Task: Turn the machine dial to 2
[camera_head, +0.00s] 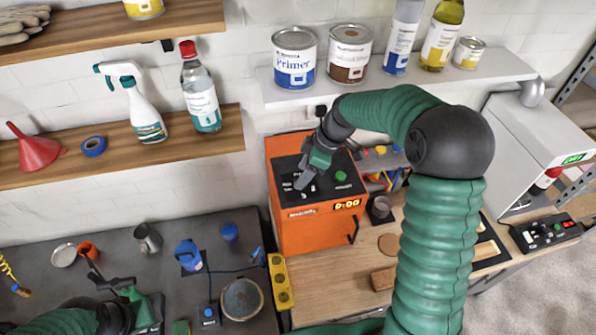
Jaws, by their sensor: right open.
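The machine (300,236) is an orange box with a black control panel on its sloping top and a lit display reading 0:00. A round green button (340,176) shows on the right of the panel. My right gripper (303,178) reaches down from above over the left part of the panel and is open. The dial is not clearly visible; the gripper covers part of the panel, and I cannot tell whether it touches anything. Small pale markings show beside it. My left gripper (98,275) is low at the left over the dark bench; its jaw state is unclear.
The machine stands on a wooden worktop (330,295) below a white shelf (400,84) with cans and bottles. My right arm hides much of the worktop. A yellow block (280,282) stands left of it. Cups and blue items lie on the dark bench (60,290).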

